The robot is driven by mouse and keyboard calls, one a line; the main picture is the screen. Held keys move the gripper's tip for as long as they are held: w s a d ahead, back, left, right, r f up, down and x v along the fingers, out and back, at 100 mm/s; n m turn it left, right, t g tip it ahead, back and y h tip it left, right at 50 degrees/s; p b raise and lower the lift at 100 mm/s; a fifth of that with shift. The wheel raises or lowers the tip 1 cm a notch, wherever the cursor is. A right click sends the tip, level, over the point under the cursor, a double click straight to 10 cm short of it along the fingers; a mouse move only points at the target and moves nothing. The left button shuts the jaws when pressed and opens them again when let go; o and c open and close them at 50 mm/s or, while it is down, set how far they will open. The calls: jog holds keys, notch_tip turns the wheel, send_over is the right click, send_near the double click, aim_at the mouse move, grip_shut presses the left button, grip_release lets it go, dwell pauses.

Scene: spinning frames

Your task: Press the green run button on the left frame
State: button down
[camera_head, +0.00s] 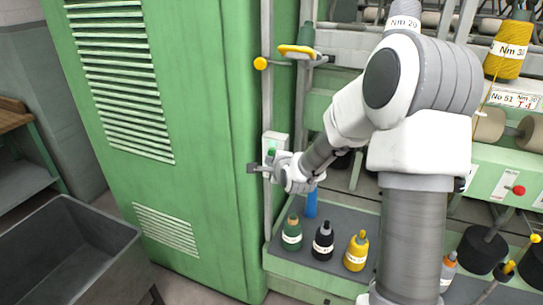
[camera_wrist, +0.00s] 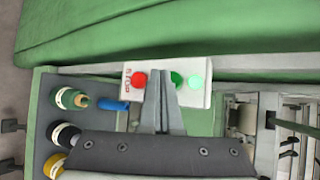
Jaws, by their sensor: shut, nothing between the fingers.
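The left frame's pale control box (camera_head: 276,140) is on the post beside the tall green cabinet. In the wrist view the box (camera_wrist: 205,98) carries a red button (camera_wrist: 139,79), a darker green button (camera_wrist: 177,78) and a bright green round spot (camera_wrist: 195,81) that looks lit. My gripper (camera_wrist: 163,72) is shut and empty. Its fingertips overlap the box between the red and darker green buttons, partly covering the darker green one's edge. I cannot tell whether they touch the box. In the head view my gripper (camera_head: 267,168) is at the box's lower part.
The green cabinet (camera_head: 170,100) stands close at left. Green, black (camera_head: 323,242) and yellow (camera_head: 357,251) bobbins stand on the grey shelf below my gripper, with a blue cylinder (camera_head: 311,204) behind. A yellow-handled part (camera_head: 297,51) is above. A grey bin (camera_head: 75,250) is lower left.

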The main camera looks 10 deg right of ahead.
jog(key=s+a, duration=0.1)
jog(key=s, duration=0.1)
jog(key=s+a+b, duration=0.1)
jog(key=s+a, duration=0.1)
dwell(0.6)
dwell(0.5)
